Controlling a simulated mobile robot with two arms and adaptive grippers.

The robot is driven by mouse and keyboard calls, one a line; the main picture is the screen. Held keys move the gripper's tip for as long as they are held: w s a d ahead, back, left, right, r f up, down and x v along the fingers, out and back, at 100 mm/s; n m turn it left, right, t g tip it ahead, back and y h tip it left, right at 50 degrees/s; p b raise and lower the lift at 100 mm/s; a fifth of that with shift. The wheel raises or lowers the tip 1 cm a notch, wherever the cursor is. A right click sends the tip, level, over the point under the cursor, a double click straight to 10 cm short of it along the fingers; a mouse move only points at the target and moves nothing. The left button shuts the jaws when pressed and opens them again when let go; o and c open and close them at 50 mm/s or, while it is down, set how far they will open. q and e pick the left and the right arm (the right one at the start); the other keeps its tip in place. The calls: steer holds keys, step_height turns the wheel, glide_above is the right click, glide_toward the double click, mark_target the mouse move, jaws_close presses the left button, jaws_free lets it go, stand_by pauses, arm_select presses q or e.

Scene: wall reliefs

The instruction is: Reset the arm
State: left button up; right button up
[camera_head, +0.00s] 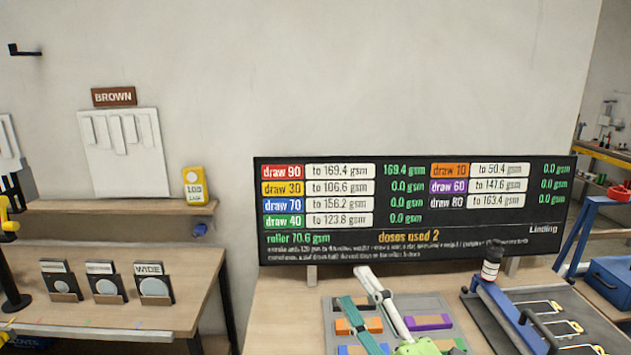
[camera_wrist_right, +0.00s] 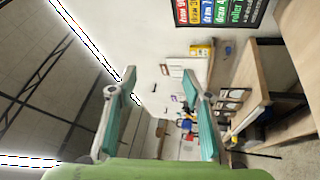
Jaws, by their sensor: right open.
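My right gripper (camera_head: 354,286) comes in at the bottom of the head view, over the grey tray on the right-hand table. Its teal fingers stand apart and its green body is cut by the lower edge. In the right wrist view the gripper (camera_wrist_right: 159,76) is open, with nothing between its fingers. My left gripper does not show.
A grey tray (camera_head: 428,302) with coloured blocks lies below the gripper. A dark display board (camera_head: 410,250) stands behind it. A roller frame (camera_head: 500,318) with a dark-capped bottle (camera_head: 491,262) is at right. A wooden bench (camera_head: 190,290) holds several discs at left.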

steer(key=s+d+f+m+g+h, duration=0.3)
steer(key=d+f+m+h, duration=0.3)
steer(key=f, duration=0.5)
steer(key=s+d+f+m+g+h, duration=0.35)
steer(key=d+f+m, duration=0.35)
steer(key=f, duration=0.4)
steer(key=s+f+m+g, duration=0.3)
steer(key=s+f+g, duration=0.25)
steer(key=s, duration=0.45)
steer(key=s+f+m+g, duration=0.35)
steer(key=s+f, duration=0.35)
steer(key=s, duration=0.4)
step_height(320, 180, down, 26)
steer(key=g, duration=0.2)
steer(key=s+d+f+n, duration=0.1)
steer(key=s+d+f, duration=0.2)
steer(key=s+f, duration=1.3)
steer(key=shift+s+f+g, duration=0.2)
steer(key=shift+s+g, duration=0.15)
steer(key=shift+s, duration=0.1)
